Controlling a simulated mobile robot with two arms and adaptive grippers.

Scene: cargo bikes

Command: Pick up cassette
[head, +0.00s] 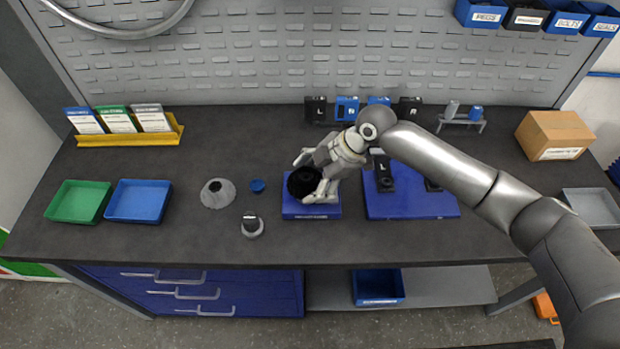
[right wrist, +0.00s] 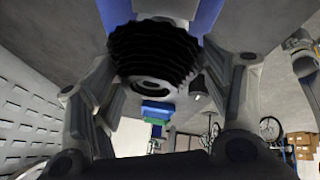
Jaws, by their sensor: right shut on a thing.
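The cassette (head: 303,184) is a black toothed sprocket stack at the blue pad (head: 295,213) in the middle of the bench. My right gripper (head: 309,180) reaches in from the right and is shut on it, one finger on either side. In the right wrist view the cassette's dark toothed rings (right wrist: 155,50) show between the two fingers. I cannot tell whether it touches the pad or hangs just above it. My left gripper is not in view.
A larger blue pad (head: 415,207) with black parts lies right. Green (head: 78,202) and blue (head: 139,201) trays sit far left.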

